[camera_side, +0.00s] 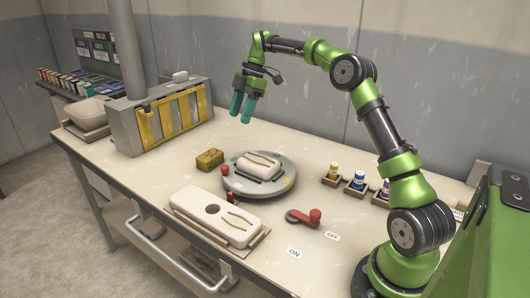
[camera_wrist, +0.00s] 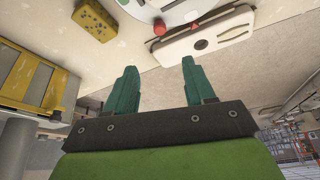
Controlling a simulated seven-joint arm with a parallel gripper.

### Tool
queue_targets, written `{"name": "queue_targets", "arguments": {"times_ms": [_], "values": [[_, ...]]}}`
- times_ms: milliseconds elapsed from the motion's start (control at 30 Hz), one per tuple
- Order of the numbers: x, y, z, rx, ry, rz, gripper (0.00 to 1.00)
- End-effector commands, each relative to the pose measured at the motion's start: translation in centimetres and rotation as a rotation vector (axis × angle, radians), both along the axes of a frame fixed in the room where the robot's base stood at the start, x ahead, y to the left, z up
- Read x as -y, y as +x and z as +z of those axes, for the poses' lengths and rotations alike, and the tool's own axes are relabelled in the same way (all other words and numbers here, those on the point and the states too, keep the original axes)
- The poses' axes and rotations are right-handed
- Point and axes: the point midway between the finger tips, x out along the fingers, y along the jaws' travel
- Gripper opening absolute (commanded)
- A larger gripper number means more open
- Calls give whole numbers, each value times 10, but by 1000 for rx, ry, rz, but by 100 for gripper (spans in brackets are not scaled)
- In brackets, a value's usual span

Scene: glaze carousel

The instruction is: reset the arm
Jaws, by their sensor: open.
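My gripper (camera_side: 243,108) has teal fingers and hangs in the air above the back of the table, pointing down. It is open and empty. In the wrist view its two fingers (camera_wrist: 160,88) stand apart with nothing between them. My green and dark arm reaches over the table from the right. Below and in front of the gripper, a round grey carousel (camera_side: 285,189) carries a pale block-shaped piece (camera_side: 258,166) with a tong-like tool on top. The gripper touches nothing.
A yellow sponge (camera_side: 210,159) lies left of the carousel. A long white lidded box (camera_side: 215,215) lies in front. A red-knobbed lever (camera_side: 305,217) sits by ON and OFF labels. Small bottles (camera_side: 356,181) stand right. A grey box with yellow racks (camera_side: 165,120) stands back left.

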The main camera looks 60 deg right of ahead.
Motion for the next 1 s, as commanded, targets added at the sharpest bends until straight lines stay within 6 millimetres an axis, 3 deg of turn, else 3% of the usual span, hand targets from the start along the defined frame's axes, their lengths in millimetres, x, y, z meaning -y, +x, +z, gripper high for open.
{"name": "queue_targets", "arguments": {"times_ms": [233,367,533,767,1000], "values": [[3,3,-1,-23,-1,-104,54],[-2,1,-23,-109,11,-299,54],[-31,-21,-22,-195,-23,-607,54],[-90,-84,3,-203,-32,-1065,54],[-134,-170,17,-145,103,-1441,54]]}}
